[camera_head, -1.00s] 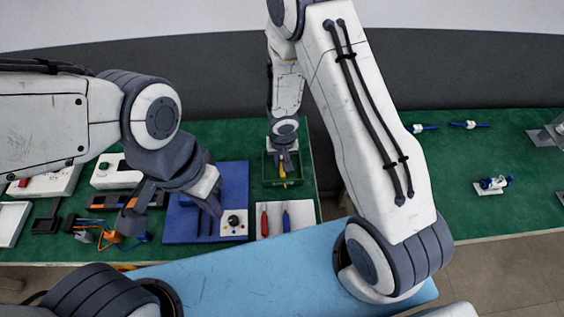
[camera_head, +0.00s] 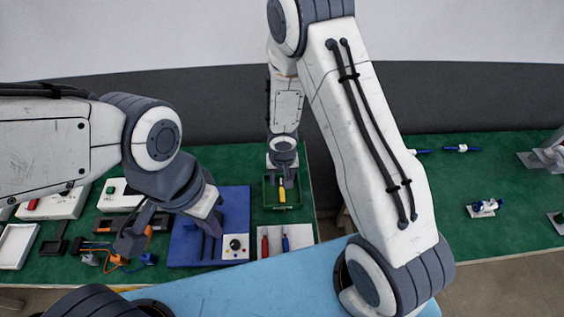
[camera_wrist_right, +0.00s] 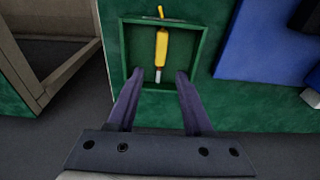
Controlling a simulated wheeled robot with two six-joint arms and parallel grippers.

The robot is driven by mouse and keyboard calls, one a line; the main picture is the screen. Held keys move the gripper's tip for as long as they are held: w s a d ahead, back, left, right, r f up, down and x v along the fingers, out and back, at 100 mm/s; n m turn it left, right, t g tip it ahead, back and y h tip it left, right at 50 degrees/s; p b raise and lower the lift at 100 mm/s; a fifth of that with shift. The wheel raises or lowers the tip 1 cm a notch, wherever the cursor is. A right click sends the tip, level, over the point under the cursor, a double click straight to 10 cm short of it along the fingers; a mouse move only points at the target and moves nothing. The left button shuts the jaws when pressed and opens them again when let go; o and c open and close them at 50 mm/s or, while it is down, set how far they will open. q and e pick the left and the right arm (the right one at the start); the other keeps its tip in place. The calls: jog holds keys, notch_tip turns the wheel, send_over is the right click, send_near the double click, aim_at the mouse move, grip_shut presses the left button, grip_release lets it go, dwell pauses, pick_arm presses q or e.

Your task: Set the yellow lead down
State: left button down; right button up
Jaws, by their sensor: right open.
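The yellow lead (camera_head: 282,190) lies in the green tray (camera_head: 299,197). In the right wrist view the yellow lead (camera_wrist_right: 162,48) shows whole, with a pale tip toward me, inside the walls of the green tray (camera_wrist_right: 202,45). My right gripper (camera_wrist_right: 160,74) is open, its two fingers apart on either side of the lead's near end, with nothing held. In the head view my right gripper (camera_head: 282,174) is over the tray's far part. My left gripper (camera_head: 172,228) has its fingers spread and appears empty, in front of the blue board.
The blue board (camera_head: 237,208) is left of the tray. A white mat (camera_head: 275,240) with a red and a blue probe lies in front of it. Orange-handled tools and cables (camera_head: 118,260) lie at left. Another green table (camera_head: 510,190) stands right, across a gap.

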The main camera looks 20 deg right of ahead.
notch_tip(320, 180, up, 6)
jog(key=p, duration=0.4)
notch_tip(320, 180, up, 7)
jog(key=n, duration=0.1)
send_over(282, 194)
jog(key=a, duration=0.2)
jog(key=s+a+r+n+h, duration=0.1)
jog(key=s+a+r+n, duration=0.15)
jog(key=s+r, duration=0.4)
pick_arm(q)
notch_tip(282, 194, up, 5)
jog(key=shift+f, duration=0.1)
pick_arm(e)
jog(key=s+a+r+n+y, duration=0.1)
jog(key=s+r+n, duration=0.2)
jog(key=s+r, duration=0.2)
jog(key=s+a+r+n+g+y, duration=0.1)
jog(key=s+a+r+n, duration=0.1)
jog(key=s+r, duration=0.3)
jog(key=s+n, duration=0.1)
jog(key=s, duration=0.3)
jog(key=shift+s+a+r, duration=0.2)
jog(key=shift+s+a, duration=0.05)
jog(key=shift+s, duration=0.1)
